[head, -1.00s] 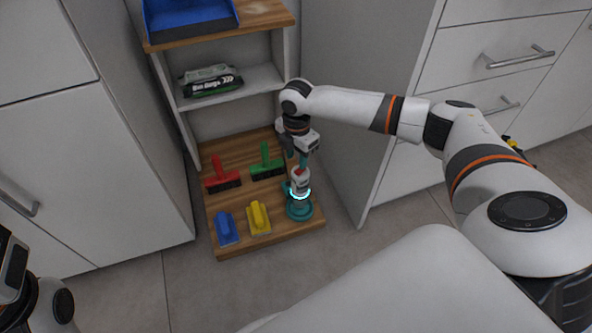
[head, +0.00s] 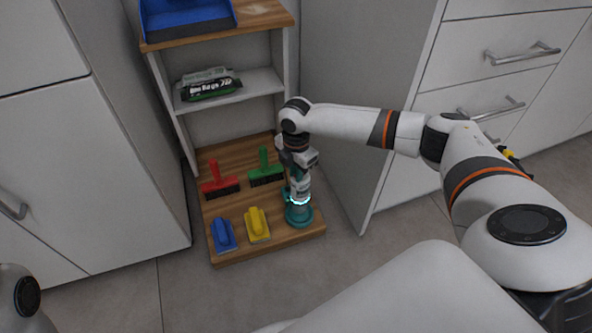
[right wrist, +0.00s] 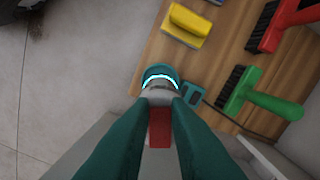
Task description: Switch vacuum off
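The vacuum (head: 299,214) is a small upright teal and white device at the right front corner of the wooden board. A bright cyan-white ring glows around its body. In the right wrist view the vacuum (right wrist: 160,73) shows its lit ring, with a red part (right wrist: 160,128) nearer the camera between my fingers. My right gripper (head: 298,180) points down at the top of the vacuum. Its teal fingers are apart, one on each side of the red part; whether they touch it I cannot tell. My left gripper is out of view; only a piece of my left arm shows at lower left.
A red brush (head: 220,182), a green brush (head: 266,170), a blue tool (head: 223,235) and a yellow tool (head: 257,224) lie on the board (head: 262,251), left of the vacuum. A shelf (head: 232,95) with bin bags stands above. Cabinets flank both sides.

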